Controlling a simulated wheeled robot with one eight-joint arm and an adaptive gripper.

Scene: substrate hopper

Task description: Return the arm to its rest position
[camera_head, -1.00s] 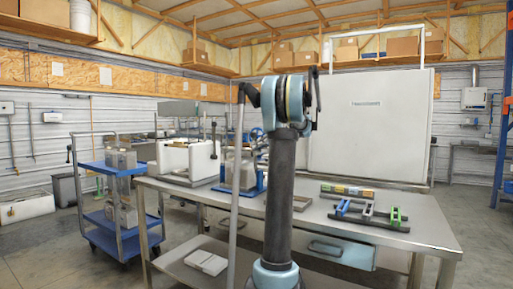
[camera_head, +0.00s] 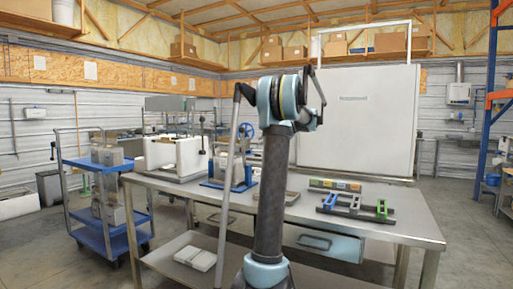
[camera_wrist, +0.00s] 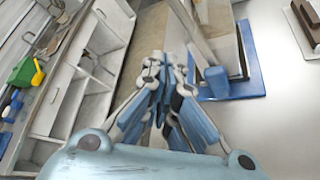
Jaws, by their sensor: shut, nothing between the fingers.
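My arm stands upright in front of the metal table in the head view, folded at a joint near the top. My gripper (camera_wrist: 163,90) shows in the wrist view, with its blue-grey fingers together and nothing between them. In the head view I cannot make out the gripper. In the wrist view a blue plate (camera_wrist: 246,72) lies on the bench to the right of the fingers.
The metal table (camera_head: 415,229) carries a white box machine (camera_head: 162,153), a blue-based device (camera_head: 212,184) and a rack with blue, grey and green brackets (camera_head: 383,207). A blue cart (camera_head: 92,233) stands at the left. A large white panel (camera_head: 370,125) stands behind.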

